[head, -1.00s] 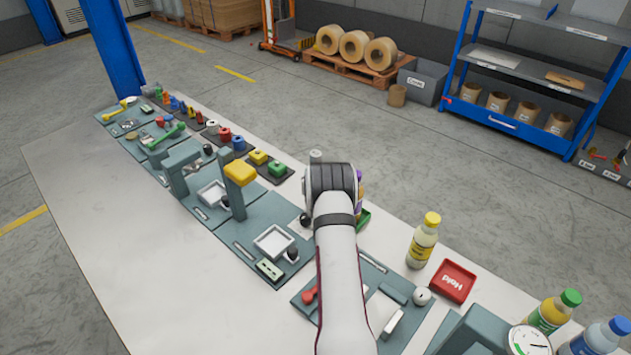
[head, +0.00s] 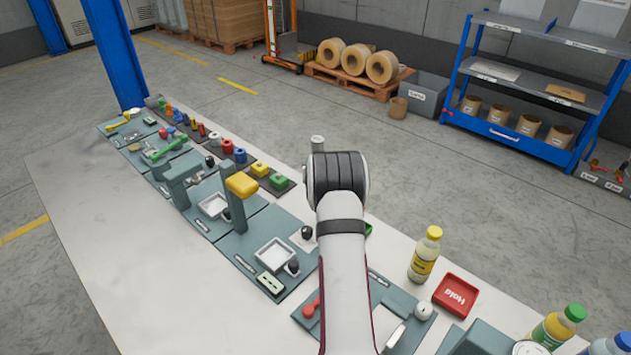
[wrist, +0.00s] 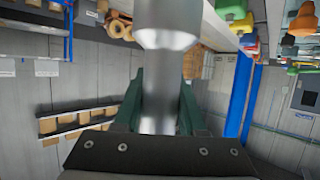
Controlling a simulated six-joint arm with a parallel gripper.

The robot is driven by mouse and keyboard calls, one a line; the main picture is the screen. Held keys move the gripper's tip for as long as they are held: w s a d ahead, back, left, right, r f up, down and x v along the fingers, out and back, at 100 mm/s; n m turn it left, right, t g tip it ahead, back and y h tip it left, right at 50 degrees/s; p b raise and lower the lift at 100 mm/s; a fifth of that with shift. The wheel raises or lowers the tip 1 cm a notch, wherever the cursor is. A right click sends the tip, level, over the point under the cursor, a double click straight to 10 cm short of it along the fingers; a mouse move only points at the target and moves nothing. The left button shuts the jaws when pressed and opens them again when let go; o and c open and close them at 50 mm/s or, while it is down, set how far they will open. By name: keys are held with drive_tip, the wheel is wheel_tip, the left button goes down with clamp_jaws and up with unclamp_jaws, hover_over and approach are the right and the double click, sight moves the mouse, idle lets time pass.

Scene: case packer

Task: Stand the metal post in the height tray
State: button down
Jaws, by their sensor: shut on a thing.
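In the wrist view my gripper (wrist: 162,90) has its two green fingers closed on the metal post (wrist: 162,60), a smooth silvery cylinder with a wider section at the picture's top. In the head view my own arm hides the gripper and most of what it holds; a short grey cylinder end (head: 317,143) shows just above the arm's dark joint. Two shallow white trays sit on the green-grey plates, one nearer (head: 274,253) and one farther (head: 213,206). I cannot tell by a label which is the height tray. Both look empty.
A dark knob (head: 292,267) is beside the nearer tray. A yellow-capped bottle (head: 425,255) and a red tray marked Hold (head: 456,295) are to the right. The table's left part (head: 110,230) is clear.

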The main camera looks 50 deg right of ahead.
drive_tip(key=shift+n+t+y, duration=0.5)
drive_tip(key=shift+n, duration=0.1)
drive_tip(key=s+r, duration=0.2)
drive_tip(key=r, duration=0.1)
drive_tip(key=shift+s+a+r, duration=0.1)
drive_tip(key=shift+s+r, duration=0.1)
drive_tip(key=shift+s, duration=0.15)
drive_tip(key=s+a+r+n+t+y, duration=0.1)
drive_tip(key=s+a+n+t+y, duration=0.1)
drive_tip(key=s+a+n+y, duration=0.45)
drive_tip(key=s+a+n+t+y, duration=0.15)
drive_tip(key=s+a, duration=0.25)
drive_tip(key=a, duration=0.5)
hover_over(268, 250)
wheel_tip(268, 250, down, 7)
wheel_tip(268, 250, down, 4)
drive_tip(key=shift+a+r+g+y, duration=0.1)
drive_tip(key=shift+r+g+y, duration=0.15)
drive_tip(key=shift+g+y, duration=0.1)
drive_tip(key=shift+f, duration=0.3)
